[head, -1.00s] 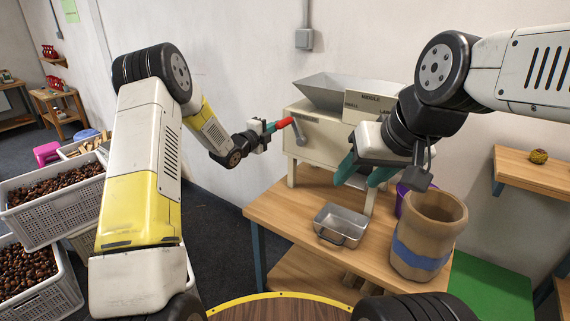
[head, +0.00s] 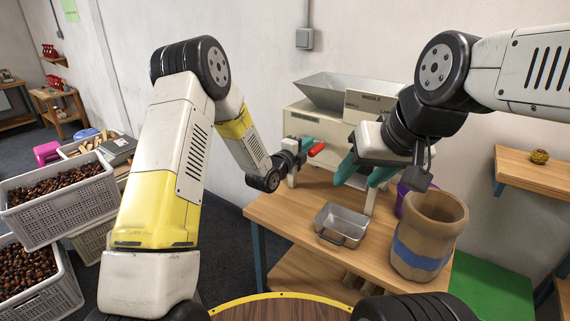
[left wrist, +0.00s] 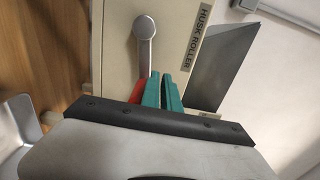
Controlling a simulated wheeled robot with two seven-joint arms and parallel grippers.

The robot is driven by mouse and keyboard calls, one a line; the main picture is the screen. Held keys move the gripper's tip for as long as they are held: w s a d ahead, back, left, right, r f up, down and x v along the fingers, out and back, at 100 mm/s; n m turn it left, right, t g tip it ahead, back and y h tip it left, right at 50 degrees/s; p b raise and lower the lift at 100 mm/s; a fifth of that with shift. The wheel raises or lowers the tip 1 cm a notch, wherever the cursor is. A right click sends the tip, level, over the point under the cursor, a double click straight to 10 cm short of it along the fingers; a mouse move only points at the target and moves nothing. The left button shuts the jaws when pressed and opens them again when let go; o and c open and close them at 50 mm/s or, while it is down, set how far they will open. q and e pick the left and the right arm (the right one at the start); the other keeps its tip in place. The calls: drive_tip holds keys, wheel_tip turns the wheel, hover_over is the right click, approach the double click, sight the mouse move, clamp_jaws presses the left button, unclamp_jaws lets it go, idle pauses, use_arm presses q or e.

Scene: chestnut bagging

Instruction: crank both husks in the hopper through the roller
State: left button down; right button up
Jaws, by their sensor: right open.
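The cream husk roller (head: 306,120) stands on the wooden bench with a grey hopper (head: 345,92) on top. The hopper's inside is hidden, so no husks show. The crank has a grey arm (left wrist: 145,45) and a red handle (head: 316,150). My left gripper (head: 307,144) is at the handle. In the left wrist view its teal fingers (left wrist: 162,88) are nearly together, and the red handle (left wrist: 138,90) lies just left of both. Contact is hard to tell. My right gripper (head: 364,176) is open and empty in front of the roller, above the bench.
A metal tray (head: 341,226) sits on the bench (head: 285,215) below the roller. A brown sack with a blue band (head: 428,240) stands to its right, a purple item (head: 403,195) behind it. A husk (head: 539,156) rests on the right shelf. Chestnut crates (head: 60,210) stand left.

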use_arm(q)
wheel_tip(320, 180, down, 9)
drive_tip(key=s+d, duration=0.2)
drive_tip(key=r+v, duration=0.2)
drive_tip(key=v, duration=0.9)
drive_tip(key=shift+a+h, duration=0.3)
drive_tip(key=shift+a, duration=0.1)
drive_tip(key=shift+r, duration=0.15)
